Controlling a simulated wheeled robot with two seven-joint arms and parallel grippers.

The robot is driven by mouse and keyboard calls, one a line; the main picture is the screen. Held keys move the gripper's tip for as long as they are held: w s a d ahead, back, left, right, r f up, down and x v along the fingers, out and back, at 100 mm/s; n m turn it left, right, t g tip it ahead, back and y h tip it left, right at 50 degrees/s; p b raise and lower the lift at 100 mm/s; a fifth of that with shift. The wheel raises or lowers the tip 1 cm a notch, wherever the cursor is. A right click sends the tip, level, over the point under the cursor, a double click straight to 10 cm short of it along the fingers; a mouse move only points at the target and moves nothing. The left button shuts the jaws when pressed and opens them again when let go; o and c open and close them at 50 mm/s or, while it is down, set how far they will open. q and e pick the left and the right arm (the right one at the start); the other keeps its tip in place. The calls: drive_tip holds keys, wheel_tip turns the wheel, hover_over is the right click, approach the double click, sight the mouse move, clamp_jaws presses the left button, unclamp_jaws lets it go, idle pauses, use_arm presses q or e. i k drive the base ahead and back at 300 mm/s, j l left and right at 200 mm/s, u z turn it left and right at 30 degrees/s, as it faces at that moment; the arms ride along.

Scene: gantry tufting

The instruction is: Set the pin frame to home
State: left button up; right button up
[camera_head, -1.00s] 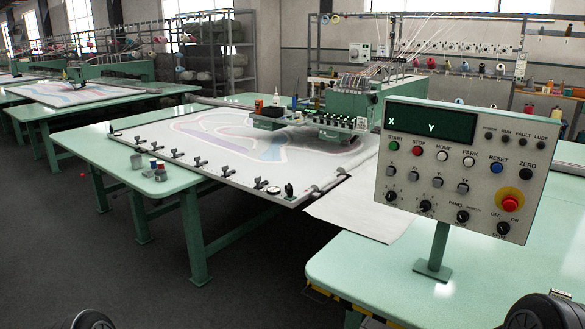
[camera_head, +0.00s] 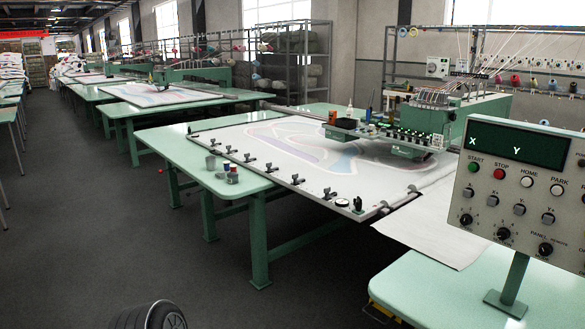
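The pin frame (camera_head: 300,177) lies on the green tufting table, with white cloth in it and several black clamps along its near edge. The control panel (camera_head: 515,186) stands at the right on a green post, cut off by the picture edge. Its display shows X and Y with no readable numbers. The white HOME button (camera_head: 526,182) sits between the red STOP button (camera_head: 499,174) and the PARK button (camera_head: 556,190). The green tufting head (camera_head: 412,140) stands over the far right part of the cloth. Neither gripper is in view.
The panel's green table (camera_head: 450,288) fills the lower right. A white sheet (camera_head: 437,230) bridges the two tables. More green tables (camera_head: 165,95) stand behind. The dark floor (camera_head: 90,240) at left is open.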

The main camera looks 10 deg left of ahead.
sight(367, 169)
drive_tip(key=u, duration=1.75)
drive_tip(key=i, duration=7.1)
drive_tip(key=z, duration=1.75)
